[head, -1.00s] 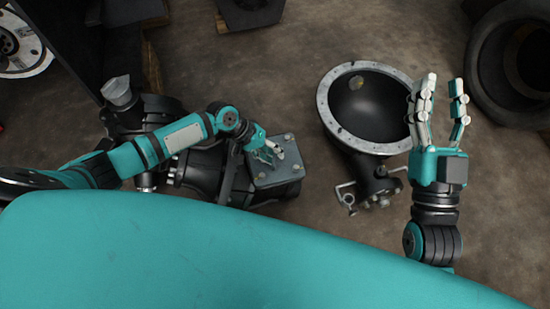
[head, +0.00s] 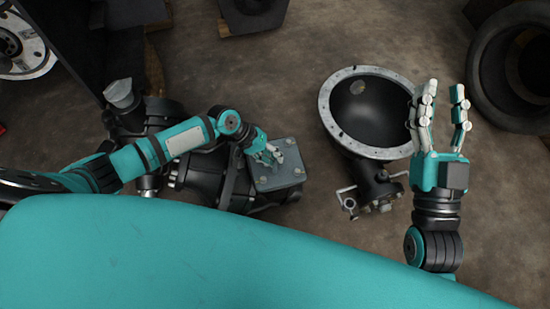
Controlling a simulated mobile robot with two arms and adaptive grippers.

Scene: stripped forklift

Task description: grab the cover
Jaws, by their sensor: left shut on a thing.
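The cover (head: 289,176) is a grey square plate with bolts near its corners, on top of a dark mechanical housing (head: 200,172) left of the middle of the head view. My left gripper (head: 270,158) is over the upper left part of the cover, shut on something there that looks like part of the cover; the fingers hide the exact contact. I cannot tell whether the cover is apart from the housing. My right gripper (head: 443,105) is raised at the right, fingers spread and empty, away from the cover.
A black bowl-shaped housing with a pale flange ring (head: 329,110) lies on the floor between the grippers. A tire (head: 510,65) lies at the upper right. A wheel (head: 22,45) is at the upper left, and a dark block (head: 252,15) at the top.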

